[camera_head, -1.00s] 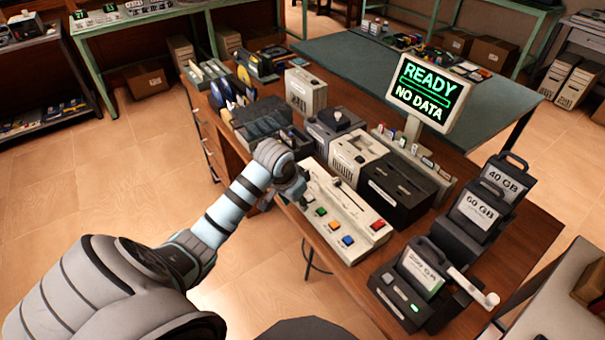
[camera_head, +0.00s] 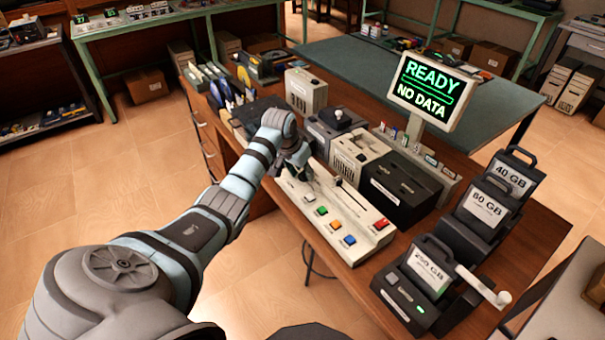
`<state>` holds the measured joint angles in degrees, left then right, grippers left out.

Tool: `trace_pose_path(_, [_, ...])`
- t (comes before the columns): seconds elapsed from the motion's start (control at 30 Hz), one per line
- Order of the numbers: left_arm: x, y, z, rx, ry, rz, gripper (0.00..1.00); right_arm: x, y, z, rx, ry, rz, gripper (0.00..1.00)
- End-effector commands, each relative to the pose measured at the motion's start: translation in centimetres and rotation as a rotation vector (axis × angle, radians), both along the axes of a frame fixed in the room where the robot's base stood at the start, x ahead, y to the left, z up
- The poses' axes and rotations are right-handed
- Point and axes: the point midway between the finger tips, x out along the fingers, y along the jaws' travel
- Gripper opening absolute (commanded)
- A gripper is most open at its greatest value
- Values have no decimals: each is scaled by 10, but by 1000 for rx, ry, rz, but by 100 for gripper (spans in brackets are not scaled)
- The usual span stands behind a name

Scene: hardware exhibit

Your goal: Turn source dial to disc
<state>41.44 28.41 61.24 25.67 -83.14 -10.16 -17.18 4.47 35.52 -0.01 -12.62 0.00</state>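A pale control panel (camera_head: 335,208) lies on the wooden desk, with coloured buttons along its front edge and a slider slot behind them. My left gripper (camera_head: 303,176) points down over the panel's far left end. It is dark and small here, and I cannot tell whether its fingers are open or shut, or whether they touch anything. No source dial shows clearly; that end of the panel is partly hidden by the gripper. A monitor (camera_head: 427,90) reads "READY" and "NO DATA". My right gripper is out of view.
A white box (camera_head: 356,156) and a black box (camera_head: 400,190) stand close behind the panel. Drive units labelled 40 GB (camera_head: 513,172), 60 GB (camera_head: 487,210) and 250 GB (camera_head: 428,270) stand at the right. Dark trays (camera_head: 262,112) sit left of the gripper.

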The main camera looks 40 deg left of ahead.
Motion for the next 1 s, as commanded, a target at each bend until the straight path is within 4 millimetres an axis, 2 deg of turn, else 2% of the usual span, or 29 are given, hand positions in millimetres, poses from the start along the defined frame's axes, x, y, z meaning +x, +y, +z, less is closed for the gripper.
trace_pose_path(0.23, [1,0,0,0,-1,-1,32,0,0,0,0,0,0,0])
trace_pose_path(0.43, [1,0,0,0,-1,0,2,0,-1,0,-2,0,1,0])
trace_pose_path(0.47, [1,0,0,0,-1,0,0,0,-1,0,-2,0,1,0])
trace_pose_path(0.77, [0,0,0,1,0,11,0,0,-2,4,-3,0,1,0])
trace_pose_path(1.0, [0,-2,4,-1,1,92,0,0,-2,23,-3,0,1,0])
